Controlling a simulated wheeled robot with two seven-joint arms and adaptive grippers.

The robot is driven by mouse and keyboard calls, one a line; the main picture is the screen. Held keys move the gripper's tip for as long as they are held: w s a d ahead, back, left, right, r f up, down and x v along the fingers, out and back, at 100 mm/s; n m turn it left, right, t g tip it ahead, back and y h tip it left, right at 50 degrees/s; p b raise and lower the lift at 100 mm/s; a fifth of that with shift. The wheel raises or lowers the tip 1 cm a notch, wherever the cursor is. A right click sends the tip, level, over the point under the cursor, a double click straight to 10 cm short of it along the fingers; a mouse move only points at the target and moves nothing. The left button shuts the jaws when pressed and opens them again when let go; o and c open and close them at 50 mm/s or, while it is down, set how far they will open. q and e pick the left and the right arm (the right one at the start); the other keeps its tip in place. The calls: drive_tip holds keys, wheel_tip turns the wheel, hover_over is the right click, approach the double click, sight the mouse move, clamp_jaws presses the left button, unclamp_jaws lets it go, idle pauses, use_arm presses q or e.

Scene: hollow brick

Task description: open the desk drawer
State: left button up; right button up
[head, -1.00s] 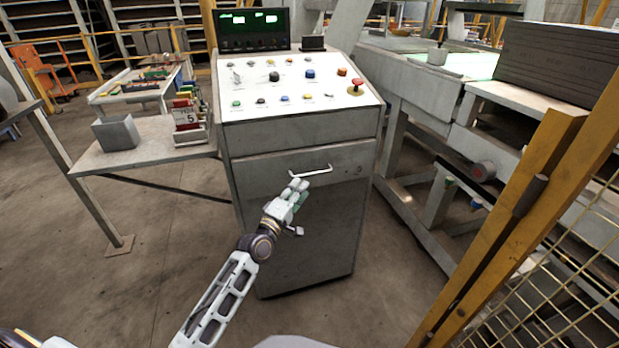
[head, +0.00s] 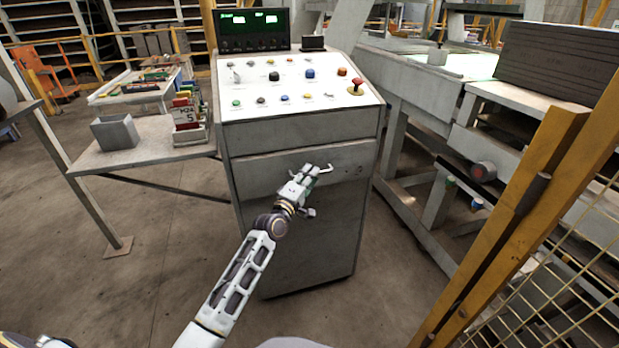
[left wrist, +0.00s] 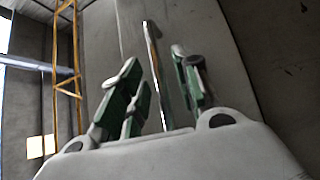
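The grey control desk has a drawer (head: 258,175) under its sloped panel. The drawer front looks flush with the cabinet. Its pale bar handle (head: 326,169) is partly hidden behind my left gripper (head: 312,171), which is right at it. The fingers stand apart, with gaps to the bar, so the gripper is open. My right gripper is not in view.
The panel (head: 290,95) on top carries buttons and a red knob (head: 356,86). A side shelf (head: 140,153) with a grey box (head: 115,132) is on the left. A yellow post (head: 510,220) with mesh stands at the right. Floor in front is clear.

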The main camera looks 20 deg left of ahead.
use_arm(q)
drive_tip(key=shift+w, duration=0.15)
clamp_jaws()
idle(0.4)
